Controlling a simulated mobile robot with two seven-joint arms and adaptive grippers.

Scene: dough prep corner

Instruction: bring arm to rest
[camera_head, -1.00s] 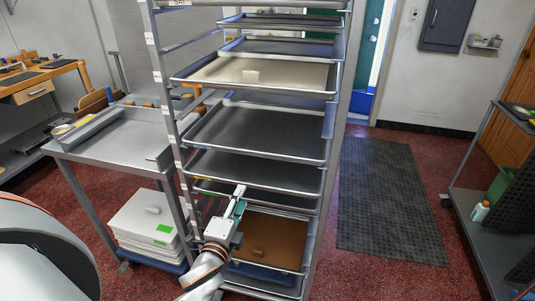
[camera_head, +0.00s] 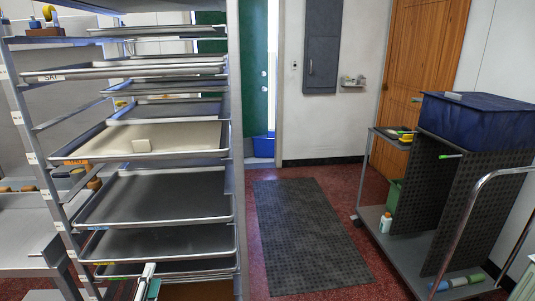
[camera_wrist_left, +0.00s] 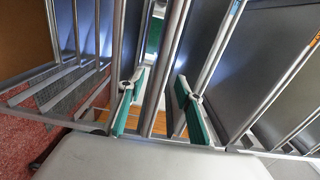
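My left gripper (camera_head: 147,286) shows at the bottom edge of the head view, in front of the lower trays of the tall metal rack (camera_head: 236,130). Most of its arm is out of the picture. In the left wrist view the green-padded fingers (camera_wrist_left: 158,106) stand apart, and I see no held object between them. Rack bars (camera_wrist_left: 178,50) run close behind and between the fingers in that view; I cannot tell whether they touch. My right gripper is in neither view.
The rack holds several sheet trays, one with a pale sheet and small block (camera_head: 142,146). A cart (camera_head: 405,265) with a blue bin (camera_head: 478,120) stands at right. A metal table (camera_head: 25,235) stands at left. A dark floor mat (camera_head: 305,235) lies in the open aisle.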

